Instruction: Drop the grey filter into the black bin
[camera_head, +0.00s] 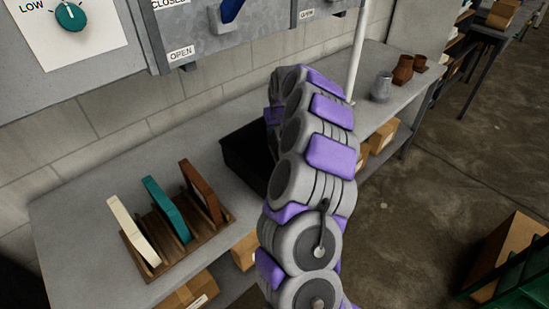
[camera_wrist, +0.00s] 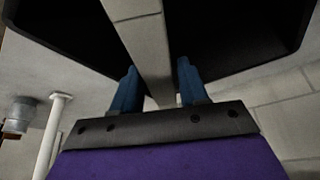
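The grey filter (camera_wrist: 145,45) shows in the wrist view as a long flat edge running between my gripper's two blue fingers. My gripper (camera_wrist: 157,80) appears shut on it, with a finger close against each side. The black bin (camera_wrist: 235,30) fills the far part of the wrist view behind the filter, its dark inside on both sides of it. In the head view the black bin (camera_head: 246,158) stands on the bench against the wall, partly hidden by my arm. My gripper and the filter are hidden behind my arm there.
A wooden rack (camera_head: 160,228) holds cream (camera_head: 134,231), teal (camera_head: 167,210) and rust-brown (camera_head: 201,191) filters, left of the bin. A pale pole (camera_head: 357,50) rises right of my arm. A grey jug (camera_head: 381,87) and brown pots (camera_head: 403,69) stand farther along the bench.

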